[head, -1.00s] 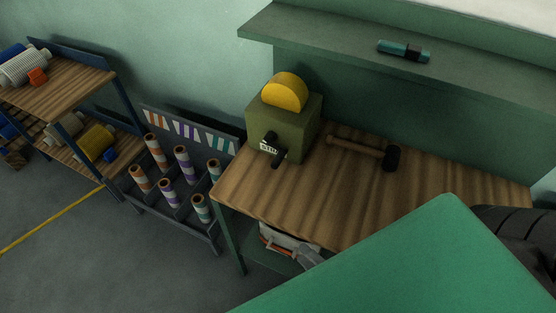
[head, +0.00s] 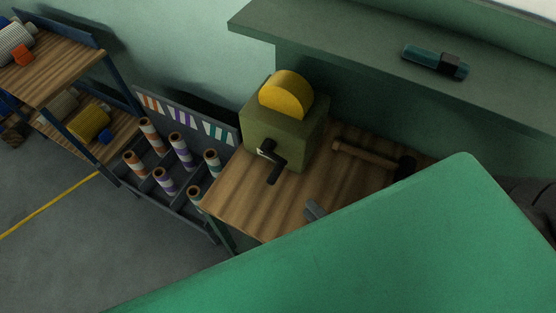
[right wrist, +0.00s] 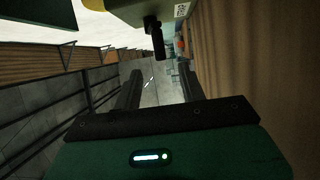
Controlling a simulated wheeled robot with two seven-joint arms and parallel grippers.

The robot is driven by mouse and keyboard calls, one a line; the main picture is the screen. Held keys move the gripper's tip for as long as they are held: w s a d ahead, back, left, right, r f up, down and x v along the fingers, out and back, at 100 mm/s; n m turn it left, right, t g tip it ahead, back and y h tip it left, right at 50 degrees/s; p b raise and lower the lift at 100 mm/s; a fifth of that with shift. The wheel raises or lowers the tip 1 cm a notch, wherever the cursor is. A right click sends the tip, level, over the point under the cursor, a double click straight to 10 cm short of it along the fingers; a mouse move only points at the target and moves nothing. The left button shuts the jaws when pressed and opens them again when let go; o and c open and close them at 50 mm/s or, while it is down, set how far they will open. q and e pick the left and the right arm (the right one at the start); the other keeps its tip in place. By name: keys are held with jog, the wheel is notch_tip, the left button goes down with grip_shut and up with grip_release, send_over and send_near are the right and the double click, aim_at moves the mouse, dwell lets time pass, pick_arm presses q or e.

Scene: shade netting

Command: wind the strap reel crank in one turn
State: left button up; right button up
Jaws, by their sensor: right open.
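The strap reel is an olive green box (head: 262,134) with a yellow reel (head: 287,95) on top, standing on the wooden workbench. Its black crank (head: 273,163) is on the front face, with the handle low and toward the right. In the right wrist view the crank (right wrist: 155,38) hangs above and beyond the fingertips. My right gripper (right wrist: 161,80) is open with nothing between its fingers. In the head view only a grey tip of my right gripper (head: 315,210) shows, right of and below the crank and apart from it. My left gripper is out of view.
A mallet (head: 370,155) lies on the workbench (head: 235,205) right of the reel. A teal and black tool (head: 434,61) lies on the shelf above. A rack of striped rolls (head: 180,148) stands left of the bench. My green body part covers the lower right.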

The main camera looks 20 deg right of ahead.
aim_at(275, 174)
jog(key=shift+w+a+r, duration=0.2)
jog(key=shift+a, duration=0.05)
jog(key=p+x, duration=0.1)
jog(key=x, duration=0.2)
jog(key=shift+w+a, duration=0.1)
jog(key=shift+w, duration=0.05)
jog(key=p+x, duration=0.1)
jog(key=x, duration=0.7)
jog(key=shift+p, duration=0.35)
jog(key=shift+w+a, duration=0.15)
jog(key=shift+w, duration=0.4)
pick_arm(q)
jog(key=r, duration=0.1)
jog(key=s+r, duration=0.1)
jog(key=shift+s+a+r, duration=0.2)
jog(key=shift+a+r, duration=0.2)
